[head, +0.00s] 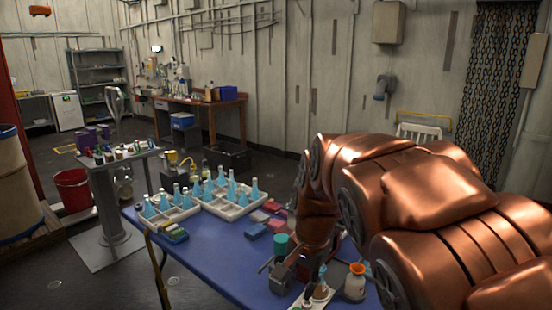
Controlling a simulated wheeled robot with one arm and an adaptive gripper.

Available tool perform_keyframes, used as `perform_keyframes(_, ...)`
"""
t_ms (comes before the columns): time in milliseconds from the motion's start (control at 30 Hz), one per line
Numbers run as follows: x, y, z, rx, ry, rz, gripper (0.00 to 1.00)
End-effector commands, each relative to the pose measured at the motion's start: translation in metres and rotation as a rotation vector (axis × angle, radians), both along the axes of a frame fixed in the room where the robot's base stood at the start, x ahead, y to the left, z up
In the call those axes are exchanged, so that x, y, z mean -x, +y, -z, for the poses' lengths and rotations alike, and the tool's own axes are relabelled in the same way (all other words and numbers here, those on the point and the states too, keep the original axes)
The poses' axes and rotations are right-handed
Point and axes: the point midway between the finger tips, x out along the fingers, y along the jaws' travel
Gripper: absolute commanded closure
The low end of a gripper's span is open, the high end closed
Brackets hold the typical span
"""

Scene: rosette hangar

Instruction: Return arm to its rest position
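My copper-coloured arm fills the right side of the head view and reaches down to the near part of the blue table (225,262). My gripper (292,280) is low over the table's near end, between a teal-topped item (281,242) and a white bottle with an orange cap (355,283). A small brownish flask (321,290) stands just right of the gripper on a white tray (318,304) at the picture's bottom edge. The fingers are small and dark, and I cannot tell whether they are open or touch anything.
White racks (240,208) of blue-filled flasks stand at the table's far end. Small red and pink boxes (274,225) lie nearer. A bench (195,101) stands against the back wall.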

Motion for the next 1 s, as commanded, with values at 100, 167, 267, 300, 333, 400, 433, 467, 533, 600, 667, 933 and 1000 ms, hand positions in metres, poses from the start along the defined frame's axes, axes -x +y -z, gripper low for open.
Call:
perform_keyframes(100,0.021,-0.019,-0.003,0.015,0.012,-0.029,0.65)
perform_keyframes(167,0.036,-0.031,-0.004,0.023,0.021,-0.052,0.65)
perform_keyframes(267,0.065,-0.052,-0.004,0.039,0.042,-0.102,0.65)
perform_keyframes(300,0.078,-0.06,-0.004,0.046,0.05,-0.127,0.65)
perform_keyframes(333,0.088,-0.066,-0.003,0.049,0.057,-0.145,0.65)
perform_keyframes(400,0.112,-0.078,-0.001,0.056,0.076,-0.19,0.65)
perform_keyframes(433,0.121,-0.083,0.0,0.06,0.081,-0.209,0.65)
perform_keyframes(467,0.131,-0.088,0.001,0.062,0.089,-0.231,0.65)
perform_keyframes(533,0.155,-0.098,0.005,0.069,0.109,-0.282,0.65)
perform_keyframes(600,0.179,-0.106,0.008,0.073,0.126,-0.336,0.65)
perform_keyframes(667,0.2,-0.113,0.012,0.074,0.141,-0.383,0.65)
perform_keyframes(933,0.266,-0.128,0.028,0.079,0.194,-0.559,0.65)
perform_keyframes(1000,0.274,-0.13,0.031,0.079,0.2,-0.583,0.65)
